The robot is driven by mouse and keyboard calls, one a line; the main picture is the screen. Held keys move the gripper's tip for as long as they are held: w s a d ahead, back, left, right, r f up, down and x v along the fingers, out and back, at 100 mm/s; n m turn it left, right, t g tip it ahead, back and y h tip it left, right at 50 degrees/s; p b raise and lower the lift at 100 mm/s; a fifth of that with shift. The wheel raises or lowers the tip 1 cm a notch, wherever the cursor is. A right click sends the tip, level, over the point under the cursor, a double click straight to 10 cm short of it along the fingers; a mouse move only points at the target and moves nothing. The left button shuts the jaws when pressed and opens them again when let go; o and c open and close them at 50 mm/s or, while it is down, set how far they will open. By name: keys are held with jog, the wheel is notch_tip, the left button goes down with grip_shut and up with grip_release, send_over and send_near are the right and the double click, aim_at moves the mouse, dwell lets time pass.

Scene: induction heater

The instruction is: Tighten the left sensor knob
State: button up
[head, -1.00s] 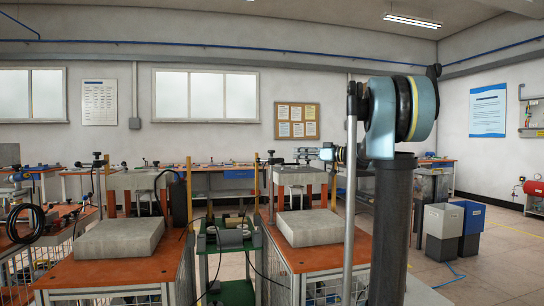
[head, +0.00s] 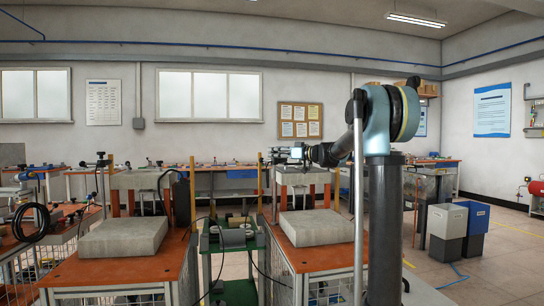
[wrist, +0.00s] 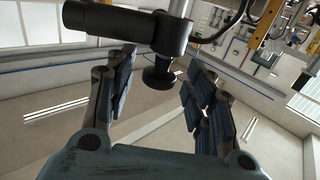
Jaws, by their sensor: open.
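In the wrist view a black round knob (wrist: 160,76) sticks out below a black cylindrical sensor clamp (wrist: 125,27) on a metal post. My gripper (wrist: 162,60) is open, with one padded finger on each side of the knob in the picture. A gap shows on both sides, so neither finger touches it. I cannot tell how deep the knob sits between the fingertips. In the head view my gripper (head: 290,154) is small, at the upper left part of the right-hand heater stand (head: 303,177). The knob cannot be made out there.
A grey slab (head: 317,227) lies on the orange top of the right table (head: 325,259). A second stand (head: 140,180) with a slab (head: 123,236) is to the left. A green cart (head: 232,268) stands between the tables. Black cables hang near the sensor in the wrist view.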

jog(key=shift+x, duration=0.85)
